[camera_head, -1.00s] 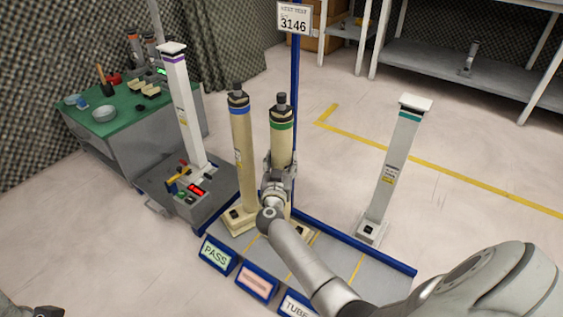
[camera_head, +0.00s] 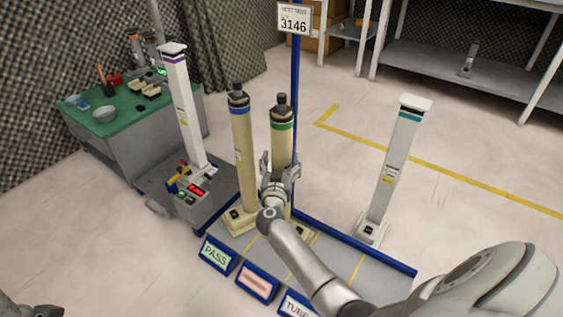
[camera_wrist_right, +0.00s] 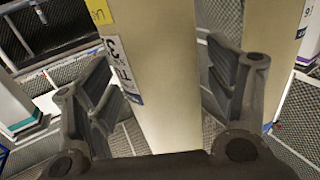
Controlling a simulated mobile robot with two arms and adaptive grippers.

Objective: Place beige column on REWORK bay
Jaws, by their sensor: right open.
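Two beige columns stand upright on the grey bay board (camera_head: 335,268). One, with a blue band (camera_head: 243,150), stands behind the PASS sign. The other, with a green band (camera_head: 282,140), stands to its right, seemingly behind the middle sign with the blurred reddish label (camera_head: 257,283); my arm partly hides its base. My right gripper (camera_head: 280,172) is open at the green-banded column. In the right wrist view its fingers (camera_wrist_right: 158,95) stand apart on either side of a beige column (camera_wrist_right: 160,60). A dark piece at the lower left corner seems to be my left gripper (camera_head: 42,312), mostly cut off.
A white column with a teal band (camera_head: 392,170) stands at the board's right. A white column with a purple band (camera_head: 184,110) stands on a grey cart (camera_head: 215,200) at left. A green-topped bench (camera_head: 130,115) is beyond. A blue post (camera_head: 295,70) rises behind the columns.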

